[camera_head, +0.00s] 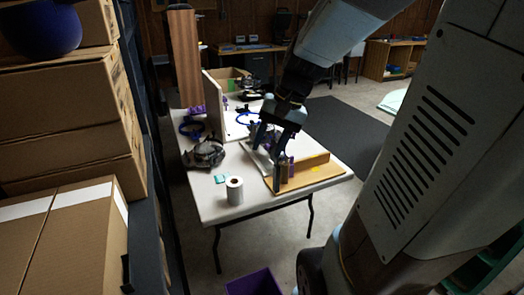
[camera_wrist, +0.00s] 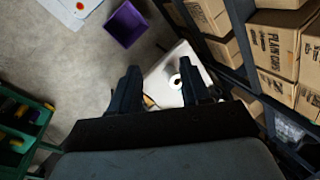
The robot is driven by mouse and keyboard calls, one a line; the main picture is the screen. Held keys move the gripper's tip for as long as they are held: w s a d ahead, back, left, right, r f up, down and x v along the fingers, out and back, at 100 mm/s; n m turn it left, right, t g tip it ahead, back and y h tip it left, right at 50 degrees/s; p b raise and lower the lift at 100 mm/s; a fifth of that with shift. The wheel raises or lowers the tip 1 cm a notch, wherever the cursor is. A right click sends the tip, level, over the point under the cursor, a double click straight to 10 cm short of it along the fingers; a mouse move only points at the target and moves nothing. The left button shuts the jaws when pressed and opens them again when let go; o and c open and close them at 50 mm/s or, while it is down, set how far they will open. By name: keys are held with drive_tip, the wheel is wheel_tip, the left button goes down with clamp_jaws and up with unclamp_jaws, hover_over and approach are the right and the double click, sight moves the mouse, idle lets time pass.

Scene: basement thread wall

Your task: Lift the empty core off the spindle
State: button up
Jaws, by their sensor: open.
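My gripper (camera_head: 266,146) hangs over the white folding table, fingers pointing down and apart, with nothing seen between them. In the wrist view my gripper (camera_wrist: 160,68) is also open, with part of the table beyond its fingers. A white roll (camera_head: 234,190) stands upright near the table's front edge; a white ring-shaped top (camera_wrist: 175,82), probably the same roll, shows beside the right finger. A wooden board (camera_head: 310,176) with small grey and purple upright parts lies below and right of my gripper. I cannot make out which part is the empty core or its spindle.
The table (camera_head: 213,206) also carries a dark device (camera_head: 205,154), a blue ring (camera_head: 191,127) and a standing pale panel (camera_head: 213,104). A purple bin (camera_head: 254,284) is on the floor. Shelved cardboard boxes (camera_head: 65,128) flank the left. Open floor lies beyond the table.

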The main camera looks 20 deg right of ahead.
drive_tip(key=w+d+f+m+y, duration=0.4)
drive_tip(key=w+f+m+y, duration=0.15)
drive_tip(key=w+f, duration=0.2)
drive_tip(key=m+t, duration=1.4)
drive_tip(key=m, duration=0.5)
approach(287, 165)
drive_tip(key=x, duration=0.7)
drive_tip(key=d+f+x, duration=0.1)
drive_tip(key=x, duration=0.2)
drive_tip(key=shift+w+a, duration=0.25)
drive_tip(key=shift+w, duration=0.35)
drive_tip(key=c, duration=0.7)
drive_tip(key=shift+r, duration=6.95)
